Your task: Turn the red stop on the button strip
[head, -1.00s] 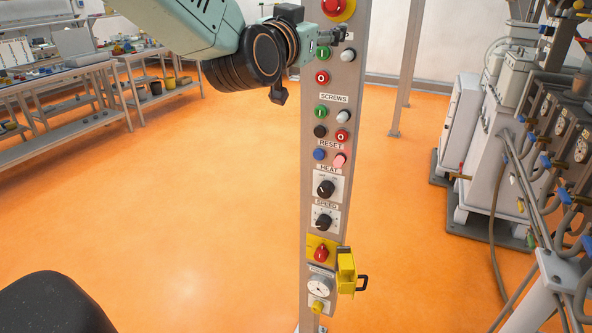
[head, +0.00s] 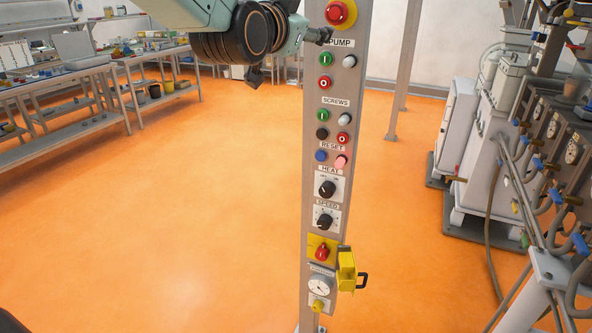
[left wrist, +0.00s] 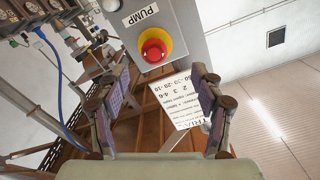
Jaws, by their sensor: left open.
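The red stop (head: 338,13) is a red mushroom button on a yellow ring at the top of the grey button strip (head: 310,190), cut by the upper edge of the head view. In the left wrist view the stop (left wrist: 154,50) shows whole, between and beyond the fingertips. My left gripper (head: 318,36) is just left of and below the stop in the head view. In the left wrist view its two fingers (left wrist: 160,80) are spread apart with nothing between them, and it appears apart from the stop. My right gripper is not in view.
Machinery (head: 490,150) stands right, workbenches (head: 60,110) left. Orange floor between is clear.

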